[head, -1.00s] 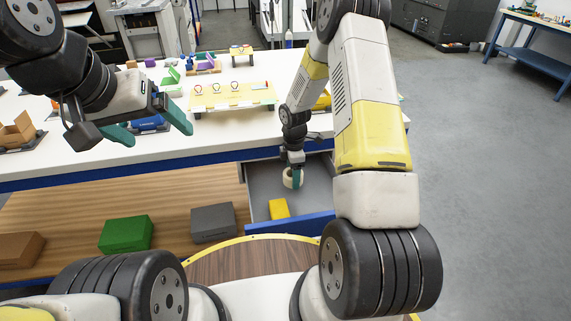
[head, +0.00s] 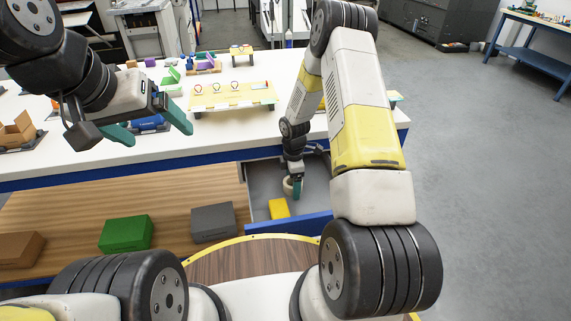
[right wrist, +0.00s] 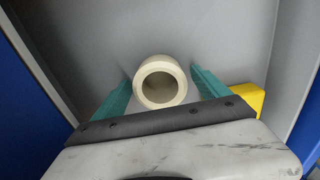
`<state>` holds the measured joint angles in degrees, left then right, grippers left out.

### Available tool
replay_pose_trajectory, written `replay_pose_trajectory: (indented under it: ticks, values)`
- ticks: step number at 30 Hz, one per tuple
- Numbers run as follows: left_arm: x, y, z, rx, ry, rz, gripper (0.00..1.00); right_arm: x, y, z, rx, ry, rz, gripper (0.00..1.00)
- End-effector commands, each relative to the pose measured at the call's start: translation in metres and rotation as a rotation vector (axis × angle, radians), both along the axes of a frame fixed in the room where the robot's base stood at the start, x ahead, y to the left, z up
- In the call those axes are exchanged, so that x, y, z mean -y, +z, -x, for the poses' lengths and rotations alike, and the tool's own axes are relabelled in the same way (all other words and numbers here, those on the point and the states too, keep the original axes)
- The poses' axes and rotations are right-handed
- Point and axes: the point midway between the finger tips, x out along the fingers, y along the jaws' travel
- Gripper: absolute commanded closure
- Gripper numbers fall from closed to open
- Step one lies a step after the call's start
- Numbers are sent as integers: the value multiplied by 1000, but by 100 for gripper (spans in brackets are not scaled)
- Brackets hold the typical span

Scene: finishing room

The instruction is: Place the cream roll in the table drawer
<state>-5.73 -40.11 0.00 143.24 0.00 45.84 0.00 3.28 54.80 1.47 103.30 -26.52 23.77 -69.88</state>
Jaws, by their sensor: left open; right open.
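The cream roll (right wrist: 160,82) is a hollow cylinder in the right wrist view, between the two teal fingers of my right gripper (right wrist: 160,90). The fingers are open, with a gap on each side of the roll. In the head view the roll (head: 288,186) is low inside the open table drawer (head: 262,179), partly hidden by my right gripper (head: 296,187). The drawer's grey floor also shows in the right wrist view (right wrist: 200,30). My left gripper (head: 155,128) is open and empty above the table's left part.
A yellow block (head: 279,208) lies in the drawer near its blue front (head: 290,226). The white table (head: 225,125) holds a yellow board (head: 232,97) and small items. A green box (head: 126,234) and a grey box (head: 213,222) sit on the wooden shelf (head: 175,200) left of the drawer.

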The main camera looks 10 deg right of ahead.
Motion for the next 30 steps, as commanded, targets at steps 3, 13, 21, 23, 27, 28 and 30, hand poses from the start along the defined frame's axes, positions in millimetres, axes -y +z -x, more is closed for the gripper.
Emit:
replay_pose_trajectory:
  ticks: [3,13,21,23,27,28,30]
  values:
    - [0,0,0,0,0,0,10,0,0,0,0,0,0,15]
    - [0,0,0,0,0,0,10,0,46,-1,5,-1,-1,15]
    - [0,0,0,0,0,0,10,0,100,-1,3,0,0,15]
    - [0,0,0,0,0,0,10,0,109,-1,3,-1,0,15]
    - [0,0,0,0,0,0,10,0,121,0,2,-3,0,15]
    - [0,0,0,0,0,0,10,0,124,0,3,-6,0,15]
    - [0,0,0,0,0,0,10,1,133,1,10,-23,1,15]
